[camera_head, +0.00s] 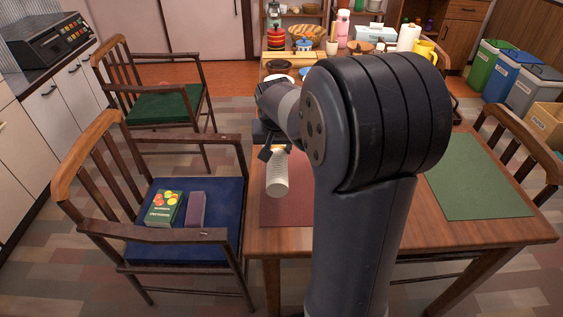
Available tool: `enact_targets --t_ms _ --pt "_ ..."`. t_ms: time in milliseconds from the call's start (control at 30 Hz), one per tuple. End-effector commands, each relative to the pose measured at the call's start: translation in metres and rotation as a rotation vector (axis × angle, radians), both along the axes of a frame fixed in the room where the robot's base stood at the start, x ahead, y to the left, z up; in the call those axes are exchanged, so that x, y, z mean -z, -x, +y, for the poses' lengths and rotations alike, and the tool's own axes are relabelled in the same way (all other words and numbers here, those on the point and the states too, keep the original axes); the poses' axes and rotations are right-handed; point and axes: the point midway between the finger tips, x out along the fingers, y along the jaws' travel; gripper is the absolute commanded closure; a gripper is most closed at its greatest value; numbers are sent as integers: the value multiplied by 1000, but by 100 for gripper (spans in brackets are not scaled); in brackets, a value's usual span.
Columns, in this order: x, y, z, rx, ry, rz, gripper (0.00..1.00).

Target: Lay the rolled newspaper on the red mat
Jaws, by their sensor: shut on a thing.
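The rolled newspaper (277,176) is a pale, speckled cylinder in the head view, left of my arm. My gripper (273,152) is dark and shut on the top end of the roll. The roll hangs roughly upright from it, over the red mat (294,207). Whether its lower end touches the mat, I cannot tell. The mat is a dull red rectangle on the left part of the wooden table. My arm hides the right part of the mat and the middle of the table.
A green mat (472,178) lies bare on the right of the table. A chair with a blue cushion (221,222) stands at the left, holding a green box (164,208) and a purple item (195,209). Bottles, a basket and a yellow mug (425,50) crowd the far end.

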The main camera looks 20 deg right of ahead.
Motion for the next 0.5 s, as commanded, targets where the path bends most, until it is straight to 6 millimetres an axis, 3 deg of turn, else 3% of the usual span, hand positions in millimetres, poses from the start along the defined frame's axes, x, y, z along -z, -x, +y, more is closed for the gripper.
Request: enact_targets --t_ms 233,500 --pt "42 1 0 0 -1 4 87" --pt "48 0 0 0 0 0 87"
